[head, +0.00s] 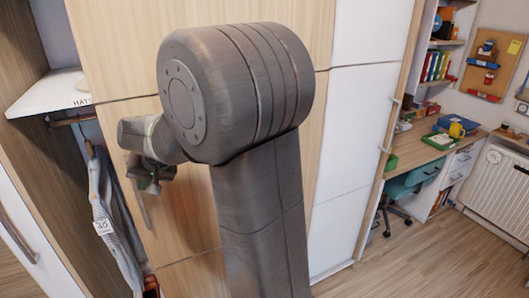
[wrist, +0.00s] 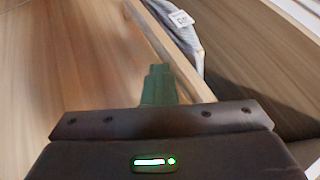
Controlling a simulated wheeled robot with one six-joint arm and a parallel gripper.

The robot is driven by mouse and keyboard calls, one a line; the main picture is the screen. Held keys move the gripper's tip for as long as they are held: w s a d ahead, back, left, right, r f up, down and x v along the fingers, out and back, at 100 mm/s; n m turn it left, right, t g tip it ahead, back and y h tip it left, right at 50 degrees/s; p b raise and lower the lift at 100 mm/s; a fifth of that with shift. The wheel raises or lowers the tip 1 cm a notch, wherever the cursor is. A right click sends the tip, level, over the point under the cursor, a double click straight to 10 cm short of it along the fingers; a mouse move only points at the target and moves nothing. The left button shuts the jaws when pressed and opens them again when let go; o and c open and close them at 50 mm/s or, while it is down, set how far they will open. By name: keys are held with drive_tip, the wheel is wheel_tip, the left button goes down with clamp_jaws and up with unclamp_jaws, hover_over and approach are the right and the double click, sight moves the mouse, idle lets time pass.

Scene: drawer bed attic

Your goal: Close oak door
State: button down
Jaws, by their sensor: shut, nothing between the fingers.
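The oak door (head: 125,50) is a tall light-wood panel in the head view, with a dark horizontal seam. It stands open at its left side, where the wardrobe interior shows. A slim vertical bar, perhaps its handle (head: 145,212), shows below my gripper. My gripper (head: 150,187) is in front of the door near its left edge, partly hidden by my own arm. In the wrist view the green fingers (wrist: 158,84) are together and empty, beside a pale wooden edge strip (wrist: 172,48). I cannot tell whether they touch it.
Inside the opening are a white shelf (head: 45,95) marked HATS and a hanging grey garment (head: 108,215) with a white tag. White panels (head: 365,110) adjoin the oak on the right. A desk (head: 420,148) and teal chair (head: 410,180) stand farther right. The wooden floor between is clear.

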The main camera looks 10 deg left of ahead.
drive_tip(key=s+a+p, duration=0.2)
drive_tip(key=s+a, duration=1.1)
drive_tip(key=a, duration=0.4)
drive_tip(key=shift+s, duration=0.15)
drive_tip(key=shift+a+r, duration=0.1)
drive_tip(key=d+r+b, duration=0.2)
drive_tip(key=d+r, duration=0.5)
drive_tip(key=d, duration=0.2)
drive_tip(key=shift+w+d+r, duration=0.35)
drive_tip(key=shift+w+r, duration=0.05)
